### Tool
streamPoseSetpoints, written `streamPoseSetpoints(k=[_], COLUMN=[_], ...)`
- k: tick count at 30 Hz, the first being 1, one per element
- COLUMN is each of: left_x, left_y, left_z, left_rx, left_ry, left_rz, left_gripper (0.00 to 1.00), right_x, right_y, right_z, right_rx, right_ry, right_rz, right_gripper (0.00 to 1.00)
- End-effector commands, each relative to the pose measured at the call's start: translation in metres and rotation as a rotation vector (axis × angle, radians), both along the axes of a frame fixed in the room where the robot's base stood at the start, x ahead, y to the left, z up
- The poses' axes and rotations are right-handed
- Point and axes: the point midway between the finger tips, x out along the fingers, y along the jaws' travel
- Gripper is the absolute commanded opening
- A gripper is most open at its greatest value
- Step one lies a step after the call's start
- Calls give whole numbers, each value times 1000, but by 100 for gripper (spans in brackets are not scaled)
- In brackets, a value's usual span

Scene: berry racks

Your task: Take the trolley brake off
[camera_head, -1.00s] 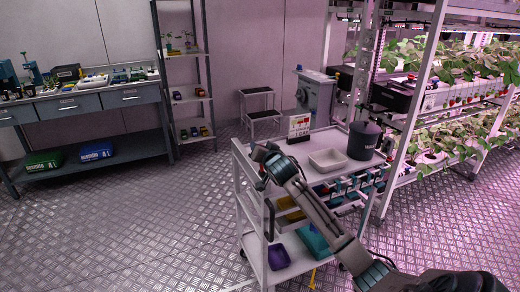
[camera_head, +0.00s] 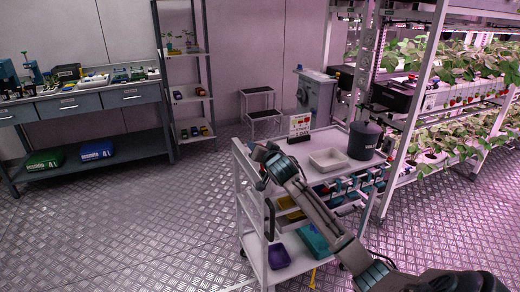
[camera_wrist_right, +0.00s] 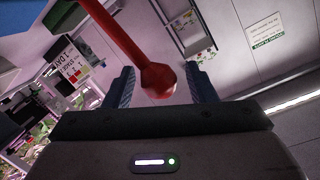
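The white trolley (camera_head: 252,212) stands in the middle of the head view. My right arm reaches over it, with my right gripper (camera_head: 262,158) at its upper left corner. In the right wrist view my right gripper (camera_wrist_right: 160,88) is open, its two dark blue fingers spread apart. A red lever (camera_wrist_right: 128,45) with a rounded end comes down from the top and ends between the fingers, with gaps visible on both sides. I cannot make out this lever in the head view, where the gripper and arm cover that corner. My left gripper is not in view.
On the trolley top are a white tray (camera_head: 327,168), a dark jug (camera_head: 363,141) and a small sign (camera_head: 300,125). Purple (camera_head: 279,257) and teal (camera_head: 311,240) bins sit on its lower shelf. Plant racks (camera_head: 425,75) stand close on the right. The floor (camera_head: 120,230) is clear on the left.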

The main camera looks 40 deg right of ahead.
Motion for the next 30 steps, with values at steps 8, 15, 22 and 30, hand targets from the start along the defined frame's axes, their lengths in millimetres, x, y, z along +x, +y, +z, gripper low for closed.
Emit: streamPoseSetpoints(k=[8,15,22,30], left_x=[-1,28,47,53], left_y=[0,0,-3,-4], left_z=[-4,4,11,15], left_rx=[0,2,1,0], left_ry=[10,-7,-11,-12], left_rz=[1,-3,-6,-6], left_gripper=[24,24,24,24], right_x=[-17,-60,-92,-102], right_y=[5,18,28,32], right_z=[2,8,14,16], right_rx=[-4,-6,-5,0], right_ry=[0,0,1,1], right_rz=[1,2,2,0], right_gripper=[51,51,51,51])
